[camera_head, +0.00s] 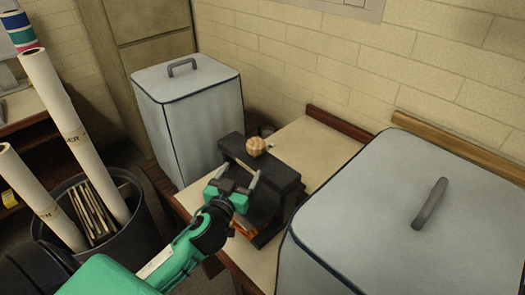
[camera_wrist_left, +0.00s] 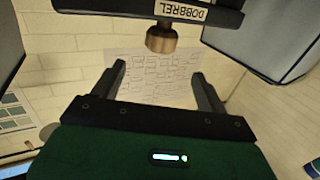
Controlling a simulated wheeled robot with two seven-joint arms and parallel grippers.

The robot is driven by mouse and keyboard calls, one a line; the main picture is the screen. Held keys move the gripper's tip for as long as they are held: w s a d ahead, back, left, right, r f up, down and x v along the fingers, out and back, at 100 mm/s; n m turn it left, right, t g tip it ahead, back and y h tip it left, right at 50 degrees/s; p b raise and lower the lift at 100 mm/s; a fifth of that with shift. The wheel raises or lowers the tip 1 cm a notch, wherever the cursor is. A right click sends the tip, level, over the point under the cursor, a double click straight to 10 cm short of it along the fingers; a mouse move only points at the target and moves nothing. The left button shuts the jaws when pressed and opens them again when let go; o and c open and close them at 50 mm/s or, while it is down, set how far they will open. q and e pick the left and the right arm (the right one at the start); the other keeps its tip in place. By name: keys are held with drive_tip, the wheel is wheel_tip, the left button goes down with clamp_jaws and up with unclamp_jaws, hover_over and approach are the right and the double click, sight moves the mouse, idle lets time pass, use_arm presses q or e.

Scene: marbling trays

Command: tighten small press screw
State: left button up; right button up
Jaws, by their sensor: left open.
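The small press (camera_head: 285,178) is black and stands on the pale table between two grey lidded bins. Its screw has a round light-brown knob (camera_head: 256,147) on top. In the left wrist view the knob (camera_wrist_left: 161,40) shows brown against a dark bar (camera_wrist_left: 120,8) labelled "DOBBREL". My left gripper (camera_head: 239,175) is open and empty, in front of the press in the head view. In the left wrist view the knob appears just beyond the fingertips (camera_wrist_left: 158,70), roughly centred and apart from them. My right gripper is not in view.
A grey bin (camera_head: 190,105) stands behind left of the press, and a larger one (camera_head: 380,225) close at right. A dark bucket (camera_head: 135,215) with paper rolls (camera_head: 75,130) is at left. Bare table (camera_head: 320,145) lies behind the press, before the brick wall.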

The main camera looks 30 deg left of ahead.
sight(256, 144)
use_arm(q)
drive_tip(key=w+p, duration=0.1)
drive_tip(key=w, duration=0.3)
drive_tip(key=w+a+p, duration=0.1)
drive_tip(key=w, duration=0.3)
drive_tip(key=w+a+p, duration=0.1)
drive_tip(key=w+p, duration=0.1)
drive_tip(key=w, duration=0.2)
drive_tip(key=shift+w, duration=0.8)
drive_tip(key=c, duration=1)
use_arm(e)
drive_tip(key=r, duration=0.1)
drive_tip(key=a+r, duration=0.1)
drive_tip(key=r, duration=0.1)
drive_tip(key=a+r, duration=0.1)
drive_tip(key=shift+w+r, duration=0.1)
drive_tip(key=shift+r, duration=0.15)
